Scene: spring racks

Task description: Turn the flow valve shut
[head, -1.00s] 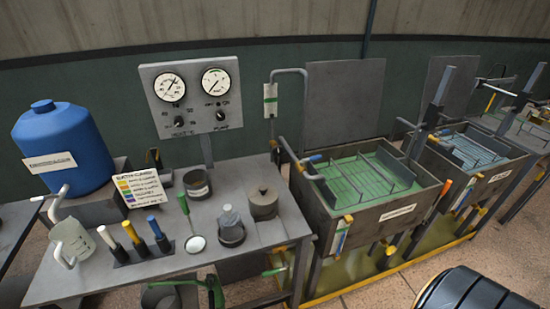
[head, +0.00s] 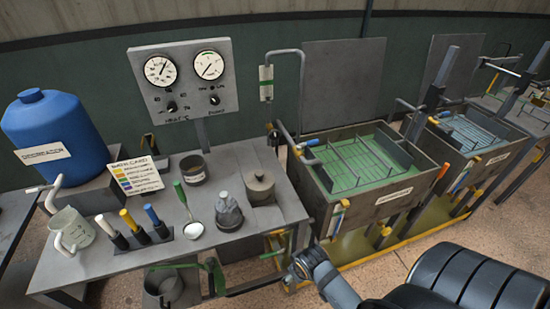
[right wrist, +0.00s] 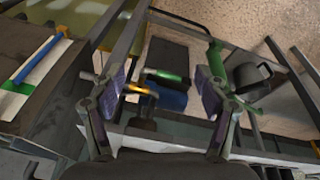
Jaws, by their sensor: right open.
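A small fitting with a green handle (head: 271,254) and a yellow part (head: 277,234) sits low by the table's right front leg; I cannot tell for certain that it is the flow valve. My right gripper (right wrist: 161,90) is open, its two fingers apart in the right wrist view. Between and beyond them show a green bar (right wrist: 164,75), an orange-yellow piece (right wrist: 136,88) and a blue body (right wrist: 172,99); contact cannot be told. In the head view my right arm comes in from the lower right, its end just right of the green handle. My left gripper is not in view.
A bucket with a green-handled pump (head: 212,272) is below the table front.

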